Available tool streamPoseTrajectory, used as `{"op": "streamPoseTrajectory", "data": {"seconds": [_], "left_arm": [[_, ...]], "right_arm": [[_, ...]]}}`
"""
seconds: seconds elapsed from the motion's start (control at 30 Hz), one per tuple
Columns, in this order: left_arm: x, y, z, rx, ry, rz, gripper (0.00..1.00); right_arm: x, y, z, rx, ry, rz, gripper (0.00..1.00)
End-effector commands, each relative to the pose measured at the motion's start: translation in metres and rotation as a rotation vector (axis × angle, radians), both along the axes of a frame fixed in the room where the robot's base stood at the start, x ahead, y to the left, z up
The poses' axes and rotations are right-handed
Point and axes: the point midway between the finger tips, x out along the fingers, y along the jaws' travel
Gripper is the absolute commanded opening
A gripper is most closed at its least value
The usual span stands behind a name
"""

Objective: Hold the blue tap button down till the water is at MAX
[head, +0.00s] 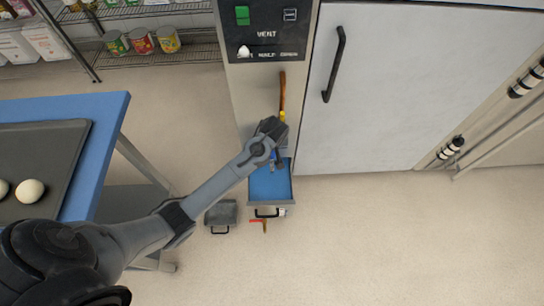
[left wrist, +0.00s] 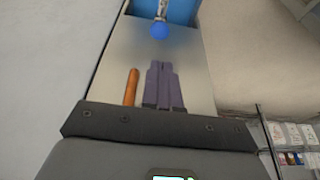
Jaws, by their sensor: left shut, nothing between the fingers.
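The blue tap button (left wrist: 160,31) shows in the left wrist view as a round blue knob at the end of a pale metal piece. My left gripper (left wrist: 161,64) is shut and empty, its fingertips pointing toward the button with a visible gap in the picture; whether they touch is not clear. In the head view my left gripper (head: 279,163) is at the front of the oven column, above a blue open tray (head: 270,185), and hides most of the tap. No water level or MAX mark can be made out. My right gripper is not in view.
A brown handle (head: 282,92) hangs on the column close to my gripper. The VENT panel (head: 266,33) is above it. A white door with a black handle (head: 335,64) stands to the right. A blue table (head: 112,115) with a dark tray (head: 75,135) is left. A grey pan (head: 221,212) is below.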

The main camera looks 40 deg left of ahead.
Motion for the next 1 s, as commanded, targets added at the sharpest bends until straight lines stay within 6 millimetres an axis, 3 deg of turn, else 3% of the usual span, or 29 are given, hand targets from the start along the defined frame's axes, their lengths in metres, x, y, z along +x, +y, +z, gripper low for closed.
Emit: {"op": "streamPoseTrajectory", "data": {"seconds": [0.57, 0.77, 1.0], "left_arm": [[0.004, 0.002, -0.005, -0.001, -0.006, 0.001, 0.0], [0.01, 0.007, -0.031, -0.001, -0.005, 0.002, 0.0], [0.02, 0.017, -0.074, -0.001, -0.005, 0.002, 0.0]], "right_arm": [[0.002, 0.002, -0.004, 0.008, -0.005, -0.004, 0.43], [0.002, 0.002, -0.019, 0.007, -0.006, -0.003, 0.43], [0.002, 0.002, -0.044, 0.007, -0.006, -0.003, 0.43]]}}
